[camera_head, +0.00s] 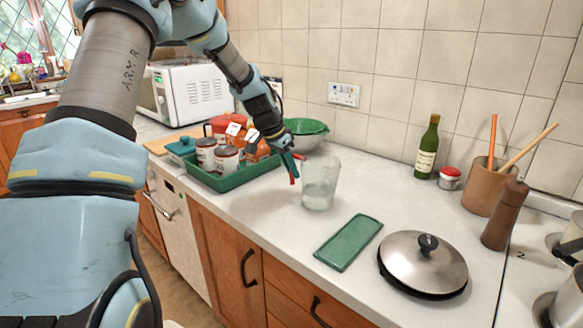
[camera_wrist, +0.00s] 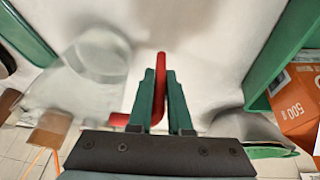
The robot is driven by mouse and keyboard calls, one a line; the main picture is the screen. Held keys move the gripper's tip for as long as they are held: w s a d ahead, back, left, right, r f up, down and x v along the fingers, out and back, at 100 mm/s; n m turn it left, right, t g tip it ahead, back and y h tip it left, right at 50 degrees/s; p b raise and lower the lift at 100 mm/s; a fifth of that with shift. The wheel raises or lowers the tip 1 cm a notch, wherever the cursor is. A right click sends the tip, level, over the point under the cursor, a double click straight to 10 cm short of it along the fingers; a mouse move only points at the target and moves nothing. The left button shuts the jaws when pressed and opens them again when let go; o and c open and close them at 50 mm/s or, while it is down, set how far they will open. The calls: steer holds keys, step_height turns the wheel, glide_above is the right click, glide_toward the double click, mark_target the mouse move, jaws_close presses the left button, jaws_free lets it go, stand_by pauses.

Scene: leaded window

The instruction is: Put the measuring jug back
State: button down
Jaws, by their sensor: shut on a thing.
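The measuring jug (camera_head: 321,184) is a clear, see-through vessel with a red handle, upright above the middle of the counter. I cannot tell whether its base touches the counter. In the wrist view the clear body (camera_wrist: 88,75) is at the left and the red handle (camera_wrist: 160,72) runs up between my fingers. My gripper (camera_head: 291,166) comes from the left with its green fingers shut on the handle. In the wrist view my gripper's fingertips (camera_wrist: 168,78) are close together around the handle.
A flat green dish (camera_head: 348,243) and a steel lid (camera_head: 424,262) lie in front. A bottle (camera_head: 427,150), utensil crock (camera_head: 484,188) and pepper mill (camera_head: 505,215) stand right.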

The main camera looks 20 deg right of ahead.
steer(key=shift+f, duration=0.2)
steer(key=c, duration=0.8)
jaws_free()
steer(key=shift+c, duration=0.2)
steer(key=w+b+v, duration=0.1)
steer(key=b+v, duration=0.2)
steer(key=v, duration=0.9)
steer(key=s+a+f+n+y, duration=0.1)
steer(key=s+a+f+n, duration=0.2)
steer(key=s+a, duration=0.3)
steer(key=s+a+f+n+y, duration=0.2)
steer(key=s+a+n, duration=0.4)
steer(key=a, duration=0.6)
steer(key=s+a+f+n+y, duration=0.1)
steer(key=s+a+f+n, duration=0.3)
steer(key=s+a, duration=0.3)
steer(key=shift+s+a+f+n+t, duration=0.3)
steer(key=shift+a+f+t, duration=0.1)
steer(key=shift+a, duration=0.8)
